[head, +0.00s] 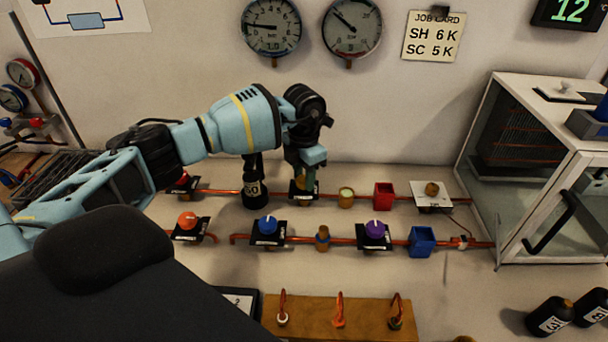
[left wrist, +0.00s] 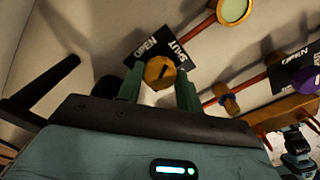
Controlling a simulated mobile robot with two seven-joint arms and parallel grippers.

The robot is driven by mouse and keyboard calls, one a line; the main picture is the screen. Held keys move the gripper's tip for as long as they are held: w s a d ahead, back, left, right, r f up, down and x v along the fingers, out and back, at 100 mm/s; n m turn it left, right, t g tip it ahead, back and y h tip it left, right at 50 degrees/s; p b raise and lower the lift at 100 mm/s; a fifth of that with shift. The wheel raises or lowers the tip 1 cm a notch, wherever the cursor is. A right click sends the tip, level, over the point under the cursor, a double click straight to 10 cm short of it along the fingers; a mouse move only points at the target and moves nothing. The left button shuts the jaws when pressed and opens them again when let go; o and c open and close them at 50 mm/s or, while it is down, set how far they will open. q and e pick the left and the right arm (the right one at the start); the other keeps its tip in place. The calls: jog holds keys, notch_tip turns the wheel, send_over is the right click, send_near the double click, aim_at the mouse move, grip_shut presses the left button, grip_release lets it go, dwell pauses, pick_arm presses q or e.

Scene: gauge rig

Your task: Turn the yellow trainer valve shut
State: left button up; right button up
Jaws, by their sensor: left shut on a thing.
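The yellow trainer valve's knob (left wrist: 160,72) shows in the left wrist view, between the two green fingers of my left gripper (left wrist: 160,87). The gripper is shut on it. A black plate (left wrist: 150,48) with OPEN and SHUT in white lies under the knob. The knob has a dark mark on top; I cannot tell exactly which word it points to. In the head view my left gripper (head: 306,182) reaches down onto the back pipe and hides most of the knob.
An orange knob (head: 187,219), a blue knob (head: 267,225) and a purple knob (head: 375,229) sit on the front pipe. A red cup (head: 383,196) and a glass-fronted cabinet (head: 545,165) are to the right.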

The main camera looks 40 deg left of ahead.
aim_at(304, 179)
pick_arm(q)
jog(key=m, duration=0.5)
jog(key=shift+m, duration=0.3)
dwell(0.4)
jog(key=o, duration=1)
jog(key=shift+r+b, duration=0.3)
jog(key=shift+r, duration=3.65)
